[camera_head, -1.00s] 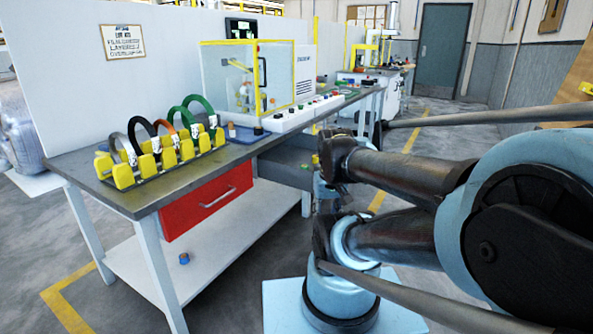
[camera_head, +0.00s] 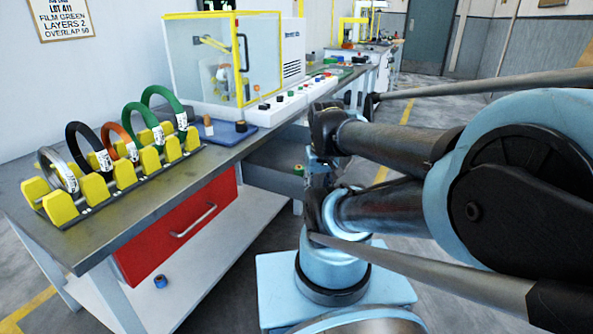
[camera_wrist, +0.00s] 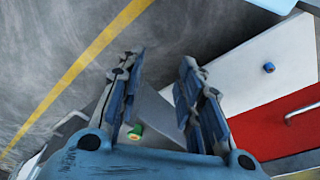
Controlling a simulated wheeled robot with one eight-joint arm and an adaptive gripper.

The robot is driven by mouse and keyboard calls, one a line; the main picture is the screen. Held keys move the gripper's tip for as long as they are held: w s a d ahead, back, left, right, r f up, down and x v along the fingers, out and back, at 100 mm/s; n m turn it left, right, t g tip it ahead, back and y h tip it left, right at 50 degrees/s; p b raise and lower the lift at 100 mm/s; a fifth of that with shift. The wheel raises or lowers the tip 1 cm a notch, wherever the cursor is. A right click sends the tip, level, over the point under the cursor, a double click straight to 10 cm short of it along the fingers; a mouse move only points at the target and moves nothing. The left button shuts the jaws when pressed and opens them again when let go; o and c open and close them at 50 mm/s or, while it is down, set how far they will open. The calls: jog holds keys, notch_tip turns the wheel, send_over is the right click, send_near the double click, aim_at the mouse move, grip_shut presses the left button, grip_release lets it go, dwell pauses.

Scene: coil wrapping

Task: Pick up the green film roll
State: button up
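Two green film rolls, ring-shaped with white tags, stand upright in a rack with yellow supports (camera_head: 96,187) on the workbench in the head view. The nearer green roll (camera_head: 138,105) is beside an orange ring; the farther green roll (camera_head: 160,89) is at the rack's far end. My gripper (camera_wrist: 162,62) is open and empty in the wrist view. It points down past the bench's red drawer toward the floor, away from the rolls, which are out of that view. The head view does not clearly show the gripper.
A grey ring (camera_head: 45,155), black ring (camera_head: 72,130) and orange ring (camera_head: 108,128) share the rack. A clear yellow-framed enclosure (camera_head: 210,70) stands behind. A small green object (camera_wrist: 135,132) shows beyond my gripper. The bench front is clear.

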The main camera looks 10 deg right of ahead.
jog(key=o, duration=0.3)
jog(key=shift+w, duration=0.1)
jog(key=shift+o, duration=0.5)
jog(key=shift+s+r, duration=0.35)
jog(key=w+r+m+g, duration=0.1)
jog(key=w+r+m, duration=0.35)
jog(key=w, duration=0.35)
jog(key=w+r+m, duration=0.4)
jog(key=w+m, duration=0.1)
jog(key=w, duration=0.3)
jog(key=m+g, duration=0.1)
jog(key=m, duration=0.7)
send_over(299, 167)
jog(key=f, duration=1.5)
jog(key=shift+s+d+f, duration=0.15)
jog(key=shift+d+f, duration=0.15)
jog(key=shift+f, duration=0.1)
jog(key=shift+a+f, duration=0.2)
jog(key=shift+f, duration=1.1)
jog(key=shift+a+f, duration=0.15)
jog(key=shift+f, duration=1.15)
